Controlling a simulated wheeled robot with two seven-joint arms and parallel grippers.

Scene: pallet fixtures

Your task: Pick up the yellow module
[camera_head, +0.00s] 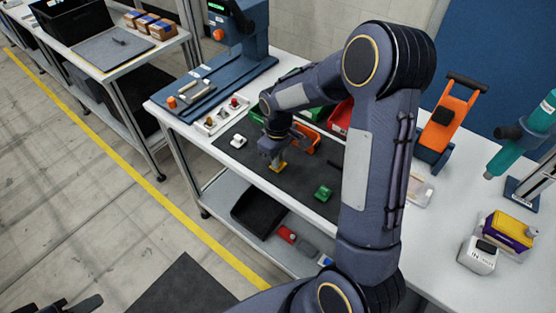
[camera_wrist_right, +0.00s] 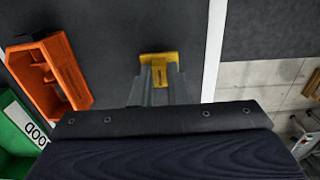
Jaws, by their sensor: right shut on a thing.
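The yellow module (camera_head: 278,168) is at the front part of the dark mat (camera_head: 244,155) on the workbench. My right gripper (camera_head: 276,162) reaches down over it and is shut on it. In the right wrist view the yellow module (camera_wrist_right: 158,57) sits between the tips of my right gripper (camera_wrist_right: 158,75), which hide part of it. I cannot tell whether it touches the mat. A dark part of my left gripper (camera_head: 72,304) shows at the bottom left edge; its jaws are unclear.
A white module (camera_head: 238,141) and a green module (camera_head: 323,193) lie on the mat. An orange bin (camera_wrist_right: 55,75) and a green bin (camera_wrist_right: 22,128) stand close by. A white tray (camera_head: 222,115) holds small parts. A blue press (camera_head: 240,50) stands behind.

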